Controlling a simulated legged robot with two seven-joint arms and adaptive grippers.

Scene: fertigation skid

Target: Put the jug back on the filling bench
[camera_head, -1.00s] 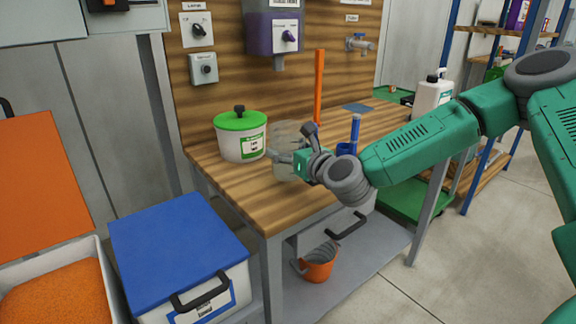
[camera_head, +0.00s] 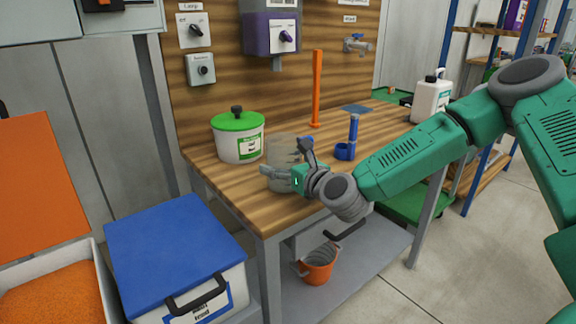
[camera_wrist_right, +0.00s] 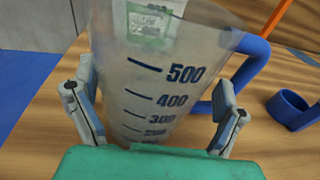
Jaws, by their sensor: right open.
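The jug is clear with dark graduation marks and a blue handle. In the head view the jug (camera_head: 281,148) appears to stand on the wooden filling bench (camera_head: 225,178), partly hidden by my right gripper (camera_head: 284,160). In the right wrist view the jug (camera_wrist_right: 165,75) fills the middle, its handle to the right. My right gripper (camera_wrist_right: 155,98) is open, with one finger on each side of the jug. I cannot tell whether the fingers touch it. The jug's base is hidden. My left gripper is out of view.
A white pot with a green lid (camera_head: 238,138) stands left of the jug. A blue upright holder (camera_head: 347,150) and an orange rod (camera_head: 316,90) stand to its right and behind. A white canister (camera_head: 430,98) is at the far end. An orange bucket (camera_head: 318,265) sits below.

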